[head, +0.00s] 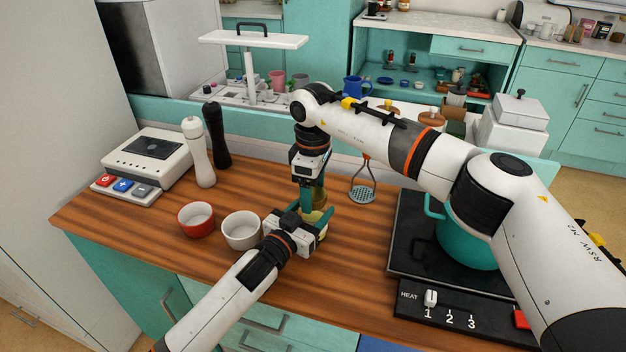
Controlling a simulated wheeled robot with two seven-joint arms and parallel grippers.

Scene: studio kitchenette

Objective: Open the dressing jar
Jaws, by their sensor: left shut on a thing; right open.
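The dressing jar (319,198) stands near the middle of the wooden counter. Only small amber and yellow-green parts of it show between my grippers. My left gripper (314,229) comes in from the lower left, low over the counter, and is shut on the jar's lower part. My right gripper (313,202) points straight down over the jar's upper part. Its jaws are open, with teal fingers beside the jar. The lid is mostly hidden by the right gripper, so I cannot tell whether it is on or loose.
A white bowl (241,231) and a red bowl (196,220) stand left of the jar. White (200,155) and black (216,137) mills stand behind them. A masher (362,188) is behind right. A teal pot (465,245) sits on the hob (405,255) at right.

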